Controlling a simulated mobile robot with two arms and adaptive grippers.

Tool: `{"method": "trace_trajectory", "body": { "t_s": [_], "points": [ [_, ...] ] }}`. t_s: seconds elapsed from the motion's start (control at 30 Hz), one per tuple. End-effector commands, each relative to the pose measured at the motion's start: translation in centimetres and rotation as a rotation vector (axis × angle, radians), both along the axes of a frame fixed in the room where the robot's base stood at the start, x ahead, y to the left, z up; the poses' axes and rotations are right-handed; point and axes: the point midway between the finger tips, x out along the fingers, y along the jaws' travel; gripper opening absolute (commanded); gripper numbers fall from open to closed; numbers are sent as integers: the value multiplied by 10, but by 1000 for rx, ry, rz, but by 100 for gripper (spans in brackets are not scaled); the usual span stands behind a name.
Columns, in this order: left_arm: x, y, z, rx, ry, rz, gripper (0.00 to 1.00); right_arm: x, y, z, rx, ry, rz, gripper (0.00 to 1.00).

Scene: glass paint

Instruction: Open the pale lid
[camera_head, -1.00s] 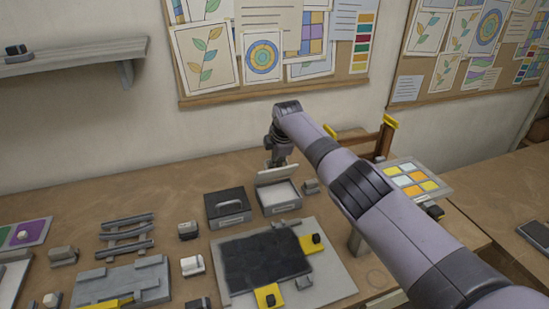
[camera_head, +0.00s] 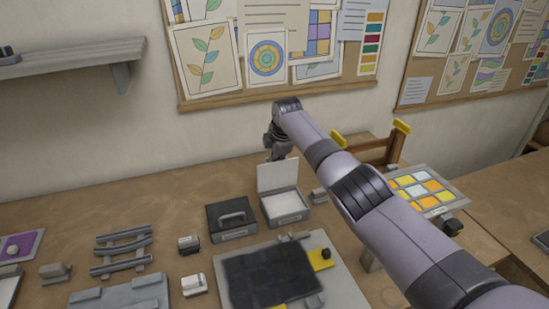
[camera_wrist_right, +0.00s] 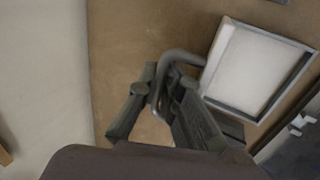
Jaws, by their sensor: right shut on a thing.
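The pale lid (camera_head: 278,175) stands about upright at the back edge of its box, the pale open box (camera_head: 285,207). The box's white inside shows in the head view and in the right wrist view (camera_wrist_right: 254,70). My right gripper (camera_head: 279,147) is at the lid's top edge, behind it in the head view. In the right wrist view my right gripper (camera_wrist_right: 165,90) is shut on a curved grey handle (camera_wrist_right: 178,58), which appears to be the lid's. The lid's panel is hard to make out there. My left gripper is out of view.
A dark closed box (camera_head: 231,219) with a handle stands just left of the pale box. A dark mat (camera_head: 265,277) on a board lies in front. Grey rails (camera_head: 123,250) lie to the left. A colour-tile panel (camera_head: 421,191) is at the right.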

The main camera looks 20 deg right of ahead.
Motion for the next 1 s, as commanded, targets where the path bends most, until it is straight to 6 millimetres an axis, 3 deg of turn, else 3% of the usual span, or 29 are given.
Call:
{"method": "trace_trajectory", "body": {
  "t_s": [0.67, 0.7, 0.8, 1.0],
  "points": [
    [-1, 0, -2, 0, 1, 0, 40, 3, 0, 1, 0, -17, -2, 0],
    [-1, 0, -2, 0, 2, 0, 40, 3, 0, 2, 0, -17, -2, 9],
    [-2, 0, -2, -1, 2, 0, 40, 3, 0, 1, 1, -17, -3, 15],
    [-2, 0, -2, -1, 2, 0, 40, 3, 0, -1, 1, -14, -3, 16]
  ]
}}
